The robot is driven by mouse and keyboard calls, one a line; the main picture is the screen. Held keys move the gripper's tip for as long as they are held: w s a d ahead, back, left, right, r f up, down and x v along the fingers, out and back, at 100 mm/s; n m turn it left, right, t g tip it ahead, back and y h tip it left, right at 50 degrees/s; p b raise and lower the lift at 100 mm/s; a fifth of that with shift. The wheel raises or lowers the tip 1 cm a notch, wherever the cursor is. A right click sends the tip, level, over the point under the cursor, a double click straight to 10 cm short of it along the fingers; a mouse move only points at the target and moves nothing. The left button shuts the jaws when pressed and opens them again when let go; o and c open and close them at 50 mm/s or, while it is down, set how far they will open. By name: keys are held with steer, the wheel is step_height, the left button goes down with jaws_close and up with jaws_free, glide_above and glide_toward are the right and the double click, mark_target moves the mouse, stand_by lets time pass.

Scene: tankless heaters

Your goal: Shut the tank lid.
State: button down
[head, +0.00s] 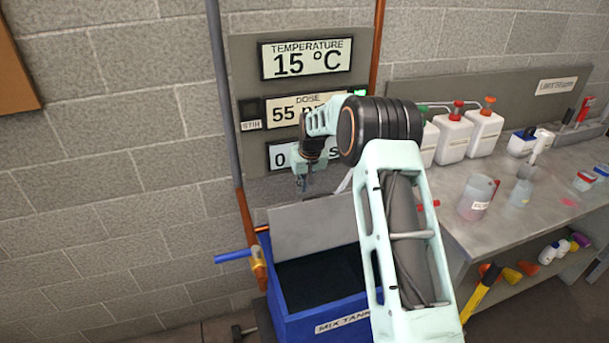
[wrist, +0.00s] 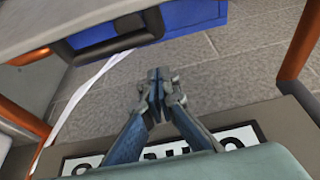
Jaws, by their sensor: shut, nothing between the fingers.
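The mix tank (head: 310,325) is a blue, open-topped box against the wall in the head view, with a dark inside. Its grey lid (head: 305,228) stands raised at the back of the tank, tilted up near the wall. My gripper (head: 305,188) is above the lid's upper edge in the head view, apart from it as far as I can tell. In the wrist view my gripper (wrist: 158,76) is shut and empty. A grey panel (wrist: 90,20), seemingly the lid, and blue tank wall (wrist: 180,20) show at the top there. My arm hides the tank's right side.
Display panels (head: 305,60) hang on the wall behind my gripper. A copper pipe with a blue-handled valve (head: 235,256) runs left of the tank. A grey bench (head: 455,185) with bottles and a beaker (head: 477,197) stands to the right.

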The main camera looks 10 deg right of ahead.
steer(key=shift+s+d+r, duration=0.15)
steer(key=shift+s+d, duration=0.05)
steer(key=shift+s, duration=0.75)
steer(key=shift+s+d+r, duration=0.15)
steer(key=shift+s, duration=0.75)
steer(key=shift+s, duration=0.1)
